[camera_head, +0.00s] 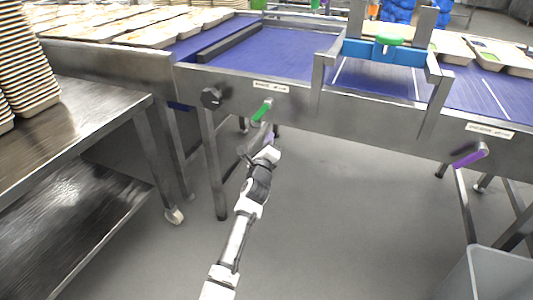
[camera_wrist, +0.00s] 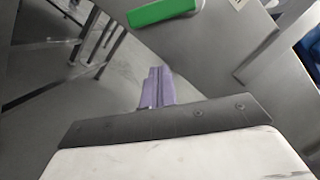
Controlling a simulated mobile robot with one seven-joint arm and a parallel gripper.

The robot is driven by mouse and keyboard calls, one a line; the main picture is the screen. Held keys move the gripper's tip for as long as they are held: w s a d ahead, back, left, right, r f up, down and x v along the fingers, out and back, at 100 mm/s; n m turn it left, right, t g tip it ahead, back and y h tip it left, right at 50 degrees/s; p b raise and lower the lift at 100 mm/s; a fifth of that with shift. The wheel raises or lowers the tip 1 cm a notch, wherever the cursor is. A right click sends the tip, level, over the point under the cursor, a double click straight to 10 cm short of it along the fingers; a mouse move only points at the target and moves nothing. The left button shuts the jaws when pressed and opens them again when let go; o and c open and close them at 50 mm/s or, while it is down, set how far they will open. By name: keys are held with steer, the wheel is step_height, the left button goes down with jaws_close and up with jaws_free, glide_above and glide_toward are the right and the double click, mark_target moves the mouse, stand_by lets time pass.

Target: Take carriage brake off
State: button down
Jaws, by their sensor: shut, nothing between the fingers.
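A green lever handle (camera_head: 262,110) sticks out from the steel side of the conveyor, below a small label; it also shows at the top of the wrist view (camera_wrist: 163,11). A purple lever handle (camera_head: 470,155) sticks out farther right below another label. The labels' lettering is too small to read surely, so I cannot tell which lever is the carriage brake. My gripper (camera_head: 267,138), with purple fingers (camera_wrist: 157,87), is shut and empty. It is just below the green handle, apart from it in the wrist view. The carriage (camera_head: 385,50), with a blue bar and green knob, straddles the belt.
A black knob (camera_head: 211,97) sits left of the green lever. A steel table (camera_head: 95,110) with stacked trays (camera_head: 25,60) stands at left. A grey bin (camera_head: 490,272) stands at lower right. The floor (camera_head: 340,220) between them is clear. Filled trays lie on the blue belt.

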steer(key=s+f+p, duration=0.1)
steer(key=s+p, duration=0.1)
steer(key=s, duration=0.5)
steer(key=shift+a, duration=0.35)
steer(key=shift+w, duration=0.1)
